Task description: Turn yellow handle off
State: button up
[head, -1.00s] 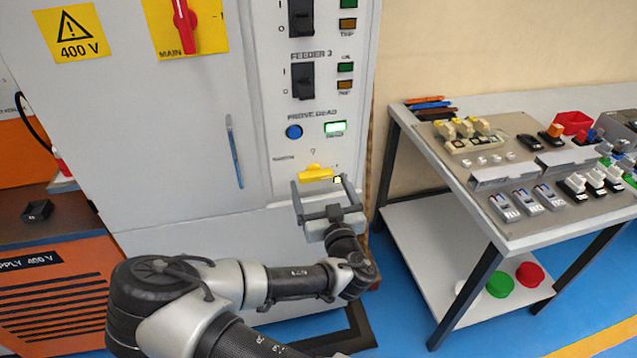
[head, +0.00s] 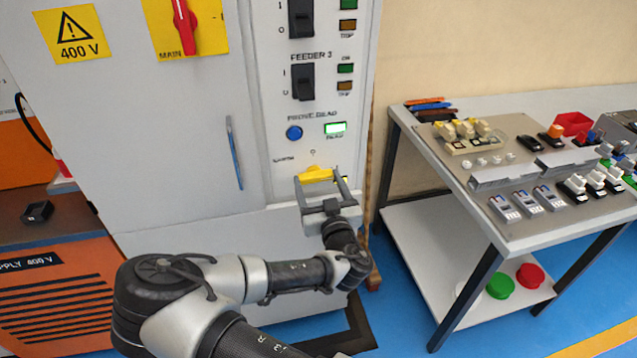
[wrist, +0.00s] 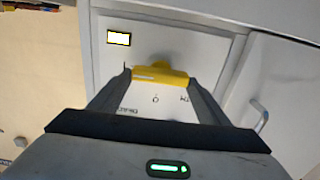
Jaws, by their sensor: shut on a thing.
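The yellow handle (head: 316,174) sits on the lower part of the grey cabinet's right-hand panel, below the blue button and the lit green indicator. It lies roughly horizontal in the head view. My gripper (head: 317,178) is at the panel with one finger at each end of the handle, and it is shut on it. In the wrist view the yellow handle (wrist: 160,76) spans between the two fingertips of my gripper (wrist: 158,78). Small lettering and a small round mark show on the panel beside it, too blurred to read fully.
The cabinet (head: 180,150) carries a red main switch (head: 185,25), black feeder switches (head: 303,82) and a blue door handle (head: 235,152). A workbench (head: 480,190) with switches and parts stands at the right. An orange supply unit (head: 55,290) stands at the left.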

jog(key=shift+n, duration=0.3)
jog(key=n, duration=0.3)
jog(key=shift+a+n, duration=0.1)
jog(key=shift+n, duration=0.3)
jog(key=n+b, duration=0.1)
jog(key=n, duration=0.3)
jog(key=shift+s+a+f+n, duration=0.1)
jog(key=shift+n, duration=0.2)
jog(key=n+b, duration=0.1)
jog(key=n, duration=0.3)
jog(key=shift+f+n, duration=0.1)
jog(key=shift+n, duration=0.2)
jog(key=n, duration=0.4)
jog(key=shift+b, duration=0.4)
jog(key=o, duration=1.1)
jog(key=shift+c, duration=0.2)
